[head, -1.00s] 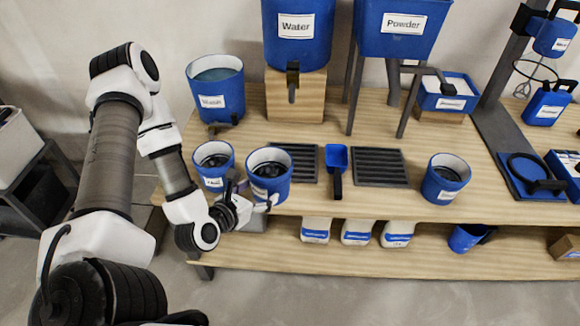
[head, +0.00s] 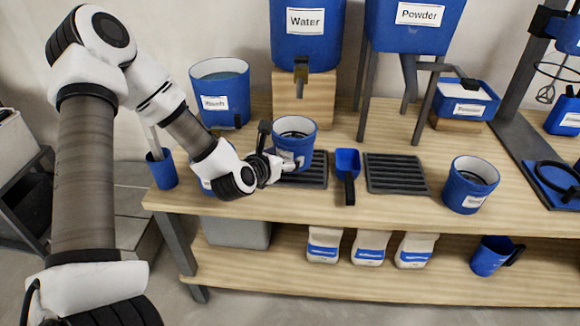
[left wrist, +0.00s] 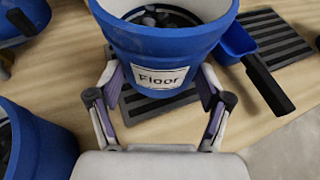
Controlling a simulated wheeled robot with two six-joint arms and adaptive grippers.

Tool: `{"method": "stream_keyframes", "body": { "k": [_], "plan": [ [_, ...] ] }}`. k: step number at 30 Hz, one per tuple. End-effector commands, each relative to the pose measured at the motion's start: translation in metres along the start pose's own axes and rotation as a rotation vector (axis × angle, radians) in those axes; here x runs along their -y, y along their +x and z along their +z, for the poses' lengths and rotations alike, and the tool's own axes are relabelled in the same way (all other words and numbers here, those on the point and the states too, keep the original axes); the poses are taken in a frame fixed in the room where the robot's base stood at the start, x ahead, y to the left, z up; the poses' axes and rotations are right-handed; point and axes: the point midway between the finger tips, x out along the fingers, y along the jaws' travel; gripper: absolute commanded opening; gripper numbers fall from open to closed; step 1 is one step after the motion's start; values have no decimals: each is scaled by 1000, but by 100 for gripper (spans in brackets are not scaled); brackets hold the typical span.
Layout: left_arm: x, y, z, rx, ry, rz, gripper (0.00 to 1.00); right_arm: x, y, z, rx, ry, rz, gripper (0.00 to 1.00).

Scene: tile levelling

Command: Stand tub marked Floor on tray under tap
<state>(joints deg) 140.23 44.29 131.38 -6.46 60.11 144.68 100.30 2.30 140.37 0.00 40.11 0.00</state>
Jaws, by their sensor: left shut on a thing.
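The blue tub marked Floor (head: 293,142) shows its label clearly in the left wrist view (left wrist: 150,50). It is upright, with dark stuff inside. My left gripper (head: 283,167) is shut on its near side, the fingers around its lower wall in the left wrist view (left wrist: 160,100). The tub is over the left slatted tray (head: 315,182), in front of and below the tap (head: 300,75) of the Water tank (head: 306,35). I cannot tell whether its base touches the tray. My right gripper is not in view.
Another blue tub stands left of the held one, mostly behind my gripper; it shows in the left wrist view (left wrist: 30,145). A blue scoop (head: 347,163) lies between the trays. The right tray (head: 396,174) is empty. A further tub (head: 470,185) stands right.

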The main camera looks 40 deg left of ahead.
Motion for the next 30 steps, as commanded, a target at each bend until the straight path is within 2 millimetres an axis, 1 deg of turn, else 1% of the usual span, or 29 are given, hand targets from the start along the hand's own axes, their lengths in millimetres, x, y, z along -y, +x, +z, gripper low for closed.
{"method": "stream_keyframes", "body": {
  "k": [1, 3, 6, 8, 13, 20, 21, 22, 30],
  "plan": [
    [0, 12, 5, 5, 7, 2, 9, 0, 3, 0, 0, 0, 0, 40],
    [0, 24, 10, 5, 4, 1, 9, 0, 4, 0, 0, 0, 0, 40],
    [0, 34, 13, 3, 1, 1, 9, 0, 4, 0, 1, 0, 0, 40],
    [0, 37, 9, 1, 1, 1, 9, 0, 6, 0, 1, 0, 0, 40],
    [0, 47, -16, -1, 0, 0, 9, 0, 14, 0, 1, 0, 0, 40],
    [0, 47, -18, 2, -1, 0, 9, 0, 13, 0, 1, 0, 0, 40],
    [0, 47, -20, -2, -2, -1, 92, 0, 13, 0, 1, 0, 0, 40],
    [0, 47, -20, -2, -2, -1, 100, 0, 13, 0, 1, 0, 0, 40],
    [0, 47, -19, -1, -2, 0, 100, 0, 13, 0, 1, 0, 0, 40]
  ]
}}
